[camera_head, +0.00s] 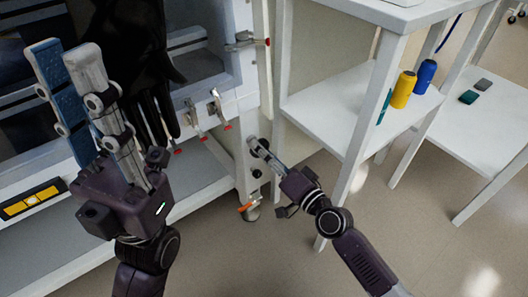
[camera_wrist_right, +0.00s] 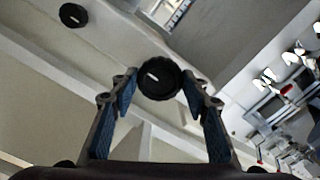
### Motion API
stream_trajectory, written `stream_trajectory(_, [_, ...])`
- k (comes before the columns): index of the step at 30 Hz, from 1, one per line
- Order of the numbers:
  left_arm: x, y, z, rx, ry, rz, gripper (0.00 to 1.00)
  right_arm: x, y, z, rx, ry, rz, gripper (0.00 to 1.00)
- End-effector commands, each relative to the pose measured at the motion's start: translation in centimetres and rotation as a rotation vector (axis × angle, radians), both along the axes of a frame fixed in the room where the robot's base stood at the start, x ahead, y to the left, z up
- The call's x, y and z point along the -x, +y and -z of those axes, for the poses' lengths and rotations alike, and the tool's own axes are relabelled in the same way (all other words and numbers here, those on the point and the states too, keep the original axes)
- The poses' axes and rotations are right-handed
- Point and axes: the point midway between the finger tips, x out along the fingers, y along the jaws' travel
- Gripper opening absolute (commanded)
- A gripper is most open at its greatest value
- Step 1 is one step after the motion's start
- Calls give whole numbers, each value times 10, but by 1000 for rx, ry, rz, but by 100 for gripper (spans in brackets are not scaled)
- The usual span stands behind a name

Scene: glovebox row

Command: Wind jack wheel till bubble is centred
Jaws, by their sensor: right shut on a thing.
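A round black wheel (camera_wrist_right: 158,78) with a white mark sits between the fingertips of my right gripper (camera_wrist_right: 160,92) in the right wrist view. Both fingers close on its sides. In the head view my right gripper (camera_head: 258,147) is at the cabinet's corner post and mostly hides that wheel. A level with a yellow vial (camera_head: 32,201) in a black frame lies at the left on the cabinet's front ledge. Its bubble is too small to read. My left gripper (camera_head: 63,55) is raised before the cabinet window, fingers apart and empty, blue pad showing.
A second black knob (camera_wrist_right: 73,15) is near the held wheel. An orange lever (camera_head: 246,207) sits low by the post's foot. Red-tipped latches (camera_head: 215,105) line the cabinet edge. A white shelf unit (camera_head: 330,105) with yellow (camera_head: 403,90) and blue bottles (camera_head: 426,76) stands right.

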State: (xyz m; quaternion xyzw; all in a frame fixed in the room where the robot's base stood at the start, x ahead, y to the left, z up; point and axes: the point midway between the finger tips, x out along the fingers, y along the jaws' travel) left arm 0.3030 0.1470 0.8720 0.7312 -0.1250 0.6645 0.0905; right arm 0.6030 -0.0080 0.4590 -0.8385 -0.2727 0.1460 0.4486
Motion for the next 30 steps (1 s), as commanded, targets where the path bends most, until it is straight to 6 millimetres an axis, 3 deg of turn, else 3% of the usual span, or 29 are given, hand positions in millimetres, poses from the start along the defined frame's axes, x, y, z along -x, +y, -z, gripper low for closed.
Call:
stream_trajectory(6, [0, 0, 0, 0, -2, 0, 20, -1, -1, -1, 0, -3, 3, 18])
stream_trajectory(7, [0, 0, -1, 0, -3, 0, 20, -1, -1, -1, 0, -3, 3, 46])
stream_trajectory(11, [0, 0, -1, 0, -5, 0, 20, -1, -1, -1, 1, -3, 2, 60])
stream_trajectory(22, [1, 0, -2, -4, -11, 0, 20, 4, -4, 0, 2, -1, 1, 60])
stream_trajectory(30, [1, 0, -2, -2, -8, 0, 20, 44, -33, 2, 5, 1, 0, 60])
